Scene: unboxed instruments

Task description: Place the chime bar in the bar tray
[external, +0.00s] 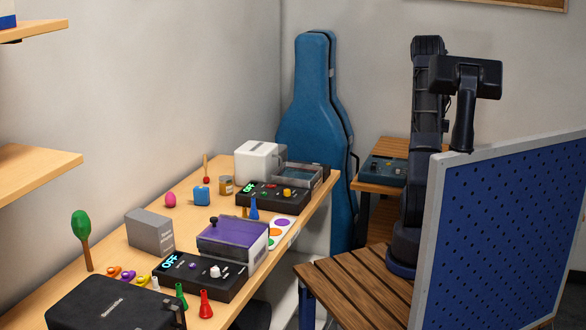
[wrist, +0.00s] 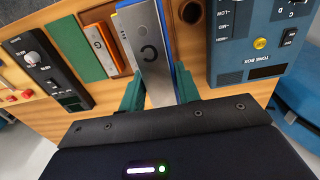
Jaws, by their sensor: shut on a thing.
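My gripper (wrist: 158,92) has dark green fingers and is shut on the chime bar (wrist: 150,48), a silver bar marked with a C, in the wrist view. The bar points away from me, and its far end runs out of the top of the picture. Left of it and partly behind it is what looks like the bar tray (wrist: 73,45), a wooden surround with a green lining. An orange-edged bar (wrist: 101,48) lies there. I cannot tell the held bar's height above it. The gripper is hidden in the external view.
A blue tone box (wrist: 232,72) lies close on the right in the wrist view; a black control box (wrist: 38,62) lies on the left. In the external view, a blue pegboard (external: 510,235) stands before my arm, and a long table (external: 195,215) holds several instruments.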

